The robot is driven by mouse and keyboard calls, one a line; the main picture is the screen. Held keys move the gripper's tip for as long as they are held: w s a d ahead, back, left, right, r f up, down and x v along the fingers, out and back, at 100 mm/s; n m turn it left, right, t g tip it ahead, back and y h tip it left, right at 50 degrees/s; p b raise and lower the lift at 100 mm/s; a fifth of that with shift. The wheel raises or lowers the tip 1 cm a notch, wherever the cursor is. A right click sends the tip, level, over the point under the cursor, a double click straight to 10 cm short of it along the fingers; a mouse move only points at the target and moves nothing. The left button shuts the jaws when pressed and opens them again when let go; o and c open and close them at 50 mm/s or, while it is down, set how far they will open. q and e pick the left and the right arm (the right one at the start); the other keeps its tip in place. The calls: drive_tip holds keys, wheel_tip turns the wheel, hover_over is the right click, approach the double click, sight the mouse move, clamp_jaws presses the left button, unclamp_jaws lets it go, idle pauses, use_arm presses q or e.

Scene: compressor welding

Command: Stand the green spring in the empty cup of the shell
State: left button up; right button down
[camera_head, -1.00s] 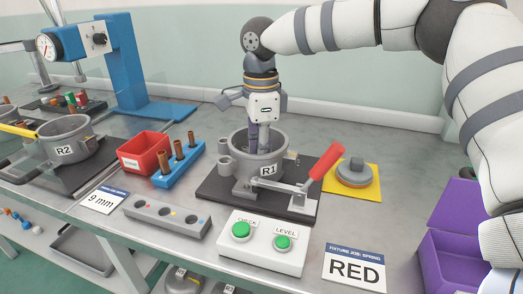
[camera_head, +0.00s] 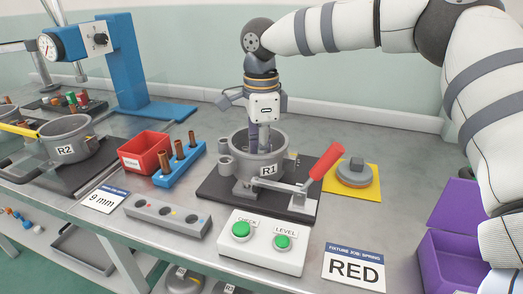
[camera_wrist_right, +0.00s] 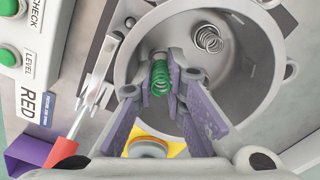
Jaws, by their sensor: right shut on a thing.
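The shell marked R1 (camera_head: 268,170) is a grey open pot on a dark fixture plate. My right gripper (camera_head: 259,148) points down inside it. In the right wrist view the shell's wall (camera_wrist_right: 122,55) surrounds the fingers. The purple-padded fingers are shut on the green spring (camera_wrist_right: 160,78), which sits between their tips near the shell's floor. I cannot tell whether the spring rests in a cup; the fingers hide its surroundings. A silver spring (camera_wrist_right: 208,40) stands elsewhere in the shell. The empty cup is not clearly visible. My left gripper is not in view.
A red-handled clamp (camera_head: 326,162) stands at the shell's front right. A button box (camera_head: 262,240) and a card reading RED (camera_head: 354,268) are in front. A blue rack with copper tubes (camera_head: 179,165) and a red bin (camera_head: 146,153) stand left. A yellow mat (camera_head: 371,181) lies right.

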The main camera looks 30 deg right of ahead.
drive_tip(key=shift+f, duration=0.95)
drive_tip(key=c, duration=1.6)
unclamp_jaws()
drive_tip(key=shift+o, duration=0.2)
drive_tip(key=shift+f, duration=0.15)
wheel_tip(320, 180, up, 12)
drive_tip(key=shift+w+r, duration=0.1)
drive_tip(key=shift+r, duration=0.15)
drive_tip(key=shift+d, duration=0.1)
